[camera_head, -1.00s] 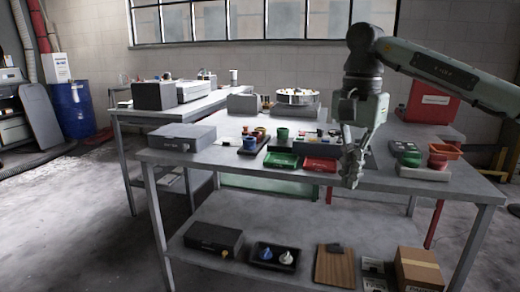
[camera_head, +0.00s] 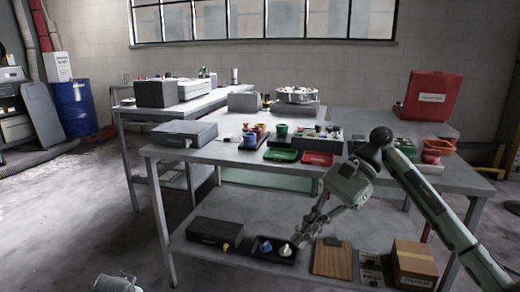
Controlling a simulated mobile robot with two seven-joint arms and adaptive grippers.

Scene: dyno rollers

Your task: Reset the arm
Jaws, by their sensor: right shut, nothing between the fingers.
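My right arm comes in from the lower right and bends at a dark joint near the front right of the workbench (camera_head: 228,157). My right gripper (camera_head: 301,240) hangs in front of the bench, pointing down and to the left. Its fingers are shut with nothing between them. In the picture it overlaps the gap above the lower shelf, near the black tray. A grey rounded part of my own body shows at the bottom left edge. My left gripper is not in view.
The bench holds a grey case (camera_head: 184,134), a green tray (camera_head: 281,155), a red tray (camera_head: 317,159) and a red box (camera_head: 432,97). The lower shelf bears a black tray (camera_head: 262,255), a wooden board (camera_head: 332,260) and a cardboard box (camera_head: 413,265). The floor at left is open.

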